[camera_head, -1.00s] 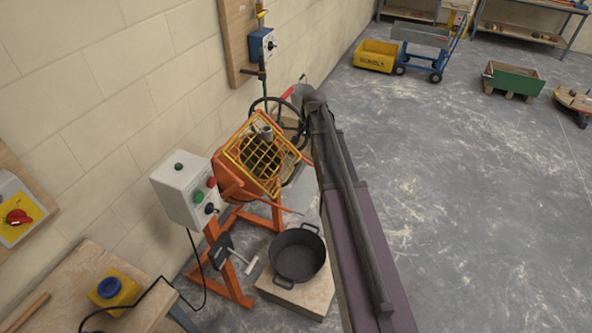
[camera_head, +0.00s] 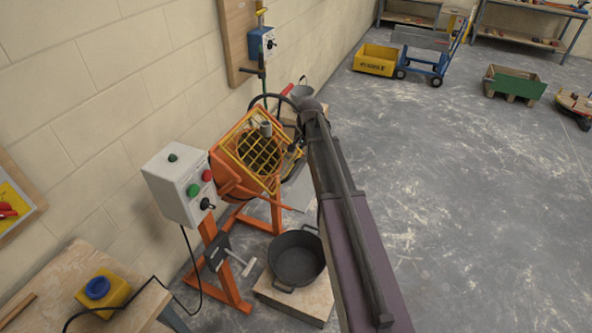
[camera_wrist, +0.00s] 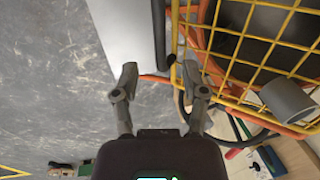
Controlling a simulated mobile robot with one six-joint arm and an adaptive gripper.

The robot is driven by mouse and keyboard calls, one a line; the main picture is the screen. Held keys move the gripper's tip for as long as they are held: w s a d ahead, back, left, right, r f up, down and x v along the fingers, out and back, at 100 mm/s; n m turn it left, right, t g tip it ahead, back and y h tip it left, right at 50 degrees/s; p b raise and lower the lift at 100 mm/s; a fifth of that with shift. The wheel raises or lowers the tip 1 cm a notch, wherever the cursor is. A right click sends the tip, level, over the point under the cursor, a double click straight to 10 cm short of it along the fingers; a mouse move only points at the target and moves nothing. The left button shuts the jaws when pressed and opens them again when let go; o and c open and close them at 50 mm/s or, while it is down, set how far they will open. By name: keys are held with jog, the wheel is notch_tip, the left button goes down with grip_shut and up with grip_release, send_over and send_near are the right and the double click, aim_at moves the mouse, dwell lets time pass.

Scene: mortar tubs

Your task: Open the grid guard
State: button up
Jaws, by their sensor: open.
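The yellow grid guard (camera_head: 252,152) lies over the mouth of the orange mixer drum (camera_head: 228,178) in the head view. It also fills the upper right of the wrist view (camera_wrist: 240,45). A grey cylinder (camera_wrist: 288,100) stands on the grid there. My gripper (camera_wrist: 160,85) is open and empty in the wrist view. Its right finger is close to the grid's edge; I cannot tell whether it touches. In the head view my arm hides most of the gripper near the drum's right side.
A grey control box (camera_head: 180,185) with coloured buttons stands left of the drum. A black tub (camera_head: 297,258) sits on a wooden board (camera_head: 318,298) below. A wooden bench (camera_head: 75,270) is at lower left.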

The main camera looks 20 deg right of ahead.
aim_at(295, 167)
jog(key=shift+w+a+f+b, duration=0.15)
jog(key=shift+f+b, duration=0.85)
jog(key=shift+f, duration=0.1)
jog(key=shift+w+a+f+b, duration=0.1)
jog(key=shift+a+f+b, duration=0.1)
jog(key=shift+f+b, duration=0.85)
jog(key=shift+w+a+f+b, duration=0.15)
jog(key=shift+f+b, duration=0.75)
jog(key=shift+f, duration=0.25)
grip_shut()
